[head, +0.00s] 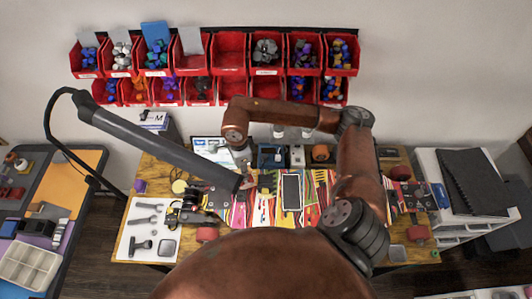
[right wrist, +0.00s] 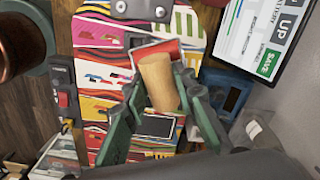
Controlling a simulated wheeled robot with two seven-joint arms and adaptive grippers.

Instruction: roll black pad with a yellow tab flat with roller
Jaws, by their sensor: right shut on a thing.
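A board with a bright striped graphic (head: 318,182) lies across the workbench; it also fills the middle of the right wrist view (right wrist: 100,82). A dark rectangular pad with a pale border (head: 291,193) lies on it near the middle. Part of this pad seems to show between my fingers in the right wrist view (right wrist: 155,127); I cannot make out a yellow tab. My right gripper (right wrist: 165,95) is shut on the roller's tan handle (right wrist: 158,78), with the red roller head (right wrist: 150,52) beyond it, over the board. Roller contact cannot be told. My left gripper is not in view.
Red parts bins (head: 230,50) hang on the wall. A dark jointed tube (head: 160,145) reaches over the bench from the left. A white tool mat (head: 140,225) lies at the left. A sign (right wrist: 262,35) and a blue-black box (right wrist: 232,90) stand beside the board.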

